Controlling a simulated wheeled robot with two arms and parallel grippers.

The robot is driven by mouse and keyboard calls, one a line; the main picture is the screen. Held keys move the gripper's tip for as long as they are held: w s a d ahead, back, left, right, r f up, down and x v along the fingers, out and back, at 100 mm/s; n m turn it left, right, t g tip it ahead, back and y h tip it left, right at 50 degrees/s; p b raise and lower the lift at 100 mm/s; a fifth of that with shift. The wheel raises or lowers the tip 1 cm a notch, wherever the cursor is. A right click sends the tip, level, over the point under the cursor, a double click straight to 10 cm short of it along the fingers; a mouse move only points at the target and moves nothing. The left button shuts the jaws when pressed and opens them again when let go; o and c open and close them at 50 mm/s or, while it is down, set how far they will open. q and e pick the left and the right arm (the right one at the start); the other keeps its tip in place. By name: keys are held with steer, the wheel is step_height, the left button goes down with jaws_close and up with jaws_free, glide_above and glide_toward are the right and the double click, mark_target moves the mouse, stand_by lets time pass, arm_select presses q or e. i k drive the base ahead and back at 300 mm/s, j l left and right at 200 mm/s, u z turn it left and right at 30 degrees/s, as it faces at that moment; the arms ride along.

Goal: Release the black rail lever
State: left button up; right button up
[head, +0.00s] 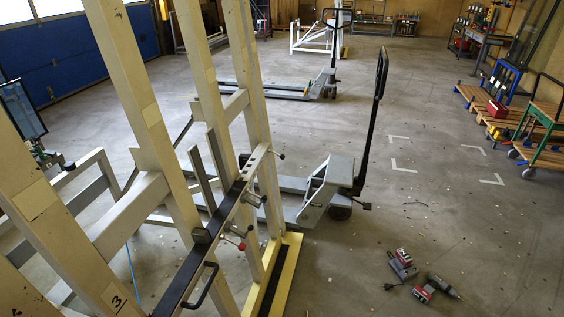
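A tall cream wooden glass frame (133,90) stands tilted across the left of the head view. A slanting rail with a black face (187,270) is mounted across its posts. A thin lever with a small black knob (282,156) sticks out to the right near the rail's upper end. A lever with a red knob (241,246) sits lower on the rail. A black bar handle (201,287) is fixed near the rail's lower end. I cannot tell from this view whether the black-knobbed lever is locked. Neither of my grippers is in view.
A pallet jack (325,190) with an upright black handle stands just behind the frame, another (318,88) farther back. A cordless drill (437,288) and red-grey tools (403,263) lie on the floor at lower right. Carts (545,120) line the right. Floor at centre right is mostly clear.

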mark_target(282, 156)
steer(key=i+l, duration=0.1)
steer(key=l, duration=0.4)
steer(key=i+l+z, duration=0.15)
steer(key=i+l, duration=0.45)
steer(key=i+l+z, duration=0.15)
steer(key=i+l, duration=0.35)
steer(key=i+j, duration=0.15)
steer(key=i, duration=0.25)
steer(key=z, duration=0.05)
